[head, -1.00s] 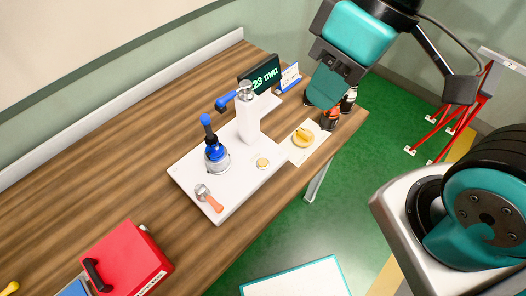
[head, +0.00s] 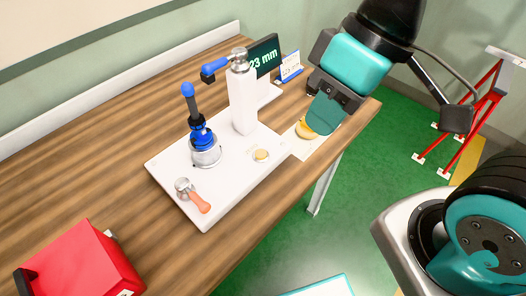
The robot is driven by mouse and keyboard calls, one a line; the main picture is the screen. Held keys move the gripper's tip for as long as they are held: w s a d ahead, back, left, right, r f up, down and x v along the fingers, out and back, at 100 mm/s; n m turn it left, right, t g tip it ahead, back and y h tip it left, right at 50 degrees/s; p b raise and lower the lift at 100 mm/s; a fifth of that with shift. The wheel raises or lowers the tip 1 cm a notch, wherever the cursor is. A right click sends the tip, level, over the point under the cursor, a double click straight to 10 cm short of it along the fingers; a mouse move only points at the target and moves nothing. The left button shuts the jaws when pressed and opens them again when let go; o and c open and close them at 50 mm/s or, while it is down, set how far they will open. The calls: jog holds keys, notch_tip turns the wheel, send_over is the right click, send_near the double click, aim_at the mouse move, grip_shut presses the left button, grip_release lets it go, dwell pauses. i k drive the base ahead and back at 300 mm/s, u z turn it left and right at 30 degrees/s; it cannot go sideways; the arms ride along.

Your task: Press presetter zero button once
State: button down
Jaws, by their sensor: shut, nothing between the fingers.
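The presetter is a white base plate (head: 225,185) on the wooden bench, with a tall white column (head: 243,100) and a blue arm at its top. A small round yellowish button (head: 261,155) sits on the plate's right part, uncovered; its label is too small to read. A dark display (head: 263,57) behind the column shows green text ending in "23 mm". A blue tool (head: 202,137) stands upright in a round holder on the plate. My gripper (head: 324,116) is shut and empty, to the right of and above the button, apart from it.
A yellow object (head: 304,131) on a pale mat is partly hidden by my gripper. An orange-handled piece (head: 199,203) lies at the plate's front left. A blue-white sign (head: 290,66) stands behind. A red box (head: 82,265) is at bottom left. Open bench lies left of the plate.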

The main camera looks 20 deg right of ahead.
aim_at(261, 153)
jog(key=z, duration=1.85)
jog(key=k, duration=1.4)
jog(key=u, duration=2.05)
jog(key=i, duration=0.5)
jog(key=u, duration=0.05)
